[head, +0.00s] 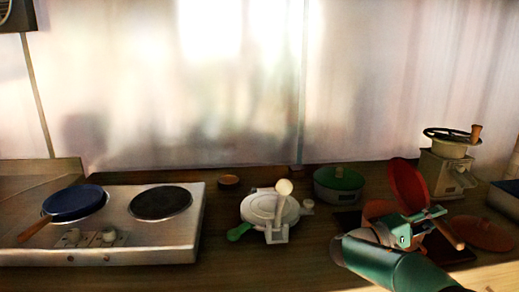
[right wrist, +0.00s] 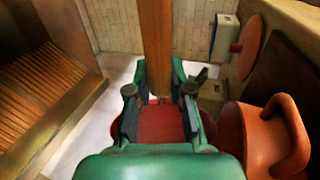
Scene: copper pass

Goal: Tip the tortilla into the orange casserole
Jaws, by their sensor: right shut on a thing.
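My right gripper (head: 424,222) is shut on the wooden handle (head: 446,234) of a red pan (head: 407,184). The pan is held up off the counter and tilted steeply, nearly on edge. In the right wrist view the handle (right wrist: 155,45) runs up between the fingers, with red pan surface (right wrist: 160,124) showing between them. The orange casserole (head: 377,209) stands behind and left of the gripper, partly hidden by pan and arm. It also shows at the right of the right wrist view (right wrist: 262,140). I see no tortilla. My left gripper is not in view.
An orange lid (head: 485,235) lies right of my right arm. A green-lidded pot (head: 338,184) and a grinder (head: 447,168) stand behind. A white press (head: 265,208) is mid-counter. A blue pan (head: 75,202) sits on the left burner of the steel stove (head: 150,250).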

